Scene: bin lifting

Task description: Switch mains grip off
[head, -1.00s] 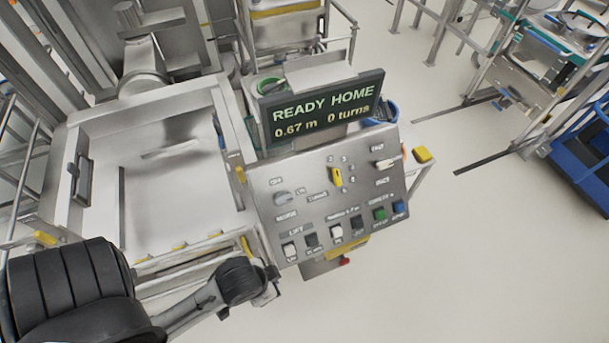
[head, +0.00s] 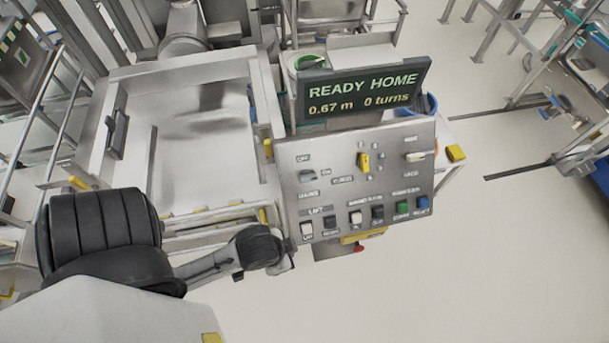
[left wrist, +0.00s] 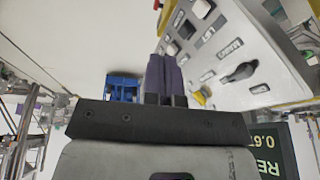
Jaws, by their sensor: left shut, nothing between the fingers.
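My right gripper is in neither view.
A display (head: 362,92) above the panel reads READY HOME, 0.67 m, 0 turns. The panel also carries a yellow selector (head: 364,162), a jack switch (head: 414,157) and a row of push buttons (head: 356,217). A steel frame stands left. Open floor lies right.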

